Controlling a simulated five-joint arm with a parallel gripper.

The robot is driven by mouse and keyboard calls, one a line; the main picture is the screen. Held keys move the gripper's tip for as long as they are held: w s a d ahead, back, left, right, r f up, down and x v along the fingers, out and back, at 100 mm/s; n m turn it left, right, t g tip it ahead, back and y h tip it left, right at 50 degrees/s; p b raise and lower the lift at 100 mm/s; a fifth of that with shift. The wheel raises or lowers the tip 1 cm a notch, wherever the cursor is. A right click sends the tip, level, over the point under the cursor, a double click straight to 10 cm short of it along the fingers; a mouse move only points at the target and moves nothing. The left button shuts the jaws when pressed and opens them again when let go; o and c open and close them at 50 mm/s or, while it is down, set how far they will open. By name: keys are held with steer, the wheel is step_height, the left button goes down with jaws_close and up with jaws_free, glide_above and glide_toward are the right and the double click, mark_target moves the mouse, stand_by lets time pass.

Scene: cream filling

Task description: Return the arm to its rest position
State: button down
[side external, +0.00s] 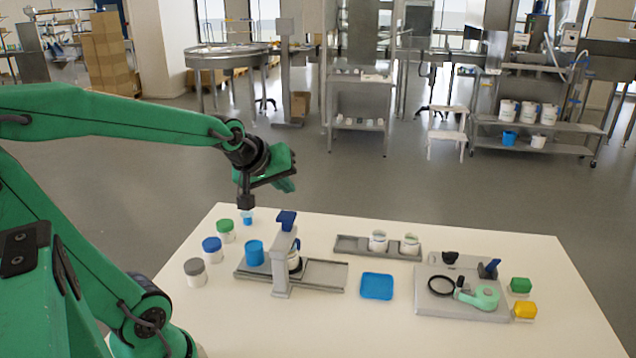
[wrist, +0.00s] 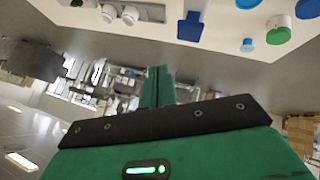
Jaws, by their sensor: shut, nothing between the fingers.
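My green arm reaches in from the left in the side external view. Its gripper (side external: 287,184) is raised above the far left edge of the white table (side external: 450,240), apart from everything on it. In the wrist view my gripper (wrist: 158,85) points out over the room, its two green fingers together and nothing held. The table shows upside down along the top of that view.
Jars with green (side external: 225,225), blue (side external: 211,243) and grey (side external: 194,266) lids stand at the left. A grey filling station (side external: 285,260), a blue tray (side external: 377,286), a rack (side external: 350,244) with two jars and a fixture (side external: 460,288) follow rightward.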

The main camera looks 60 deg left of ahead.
steer(key=s+d+m+g+h, duration=0.2)
steer(key=s+d+m, duration=0.8)
steer(key=d+m, duration=0.1)
steer(key=shift+d+f+h, duration=0.2)
steer(key=shift+d+h, duration=0.05)
steer(key=shift+h, duration=0.15)
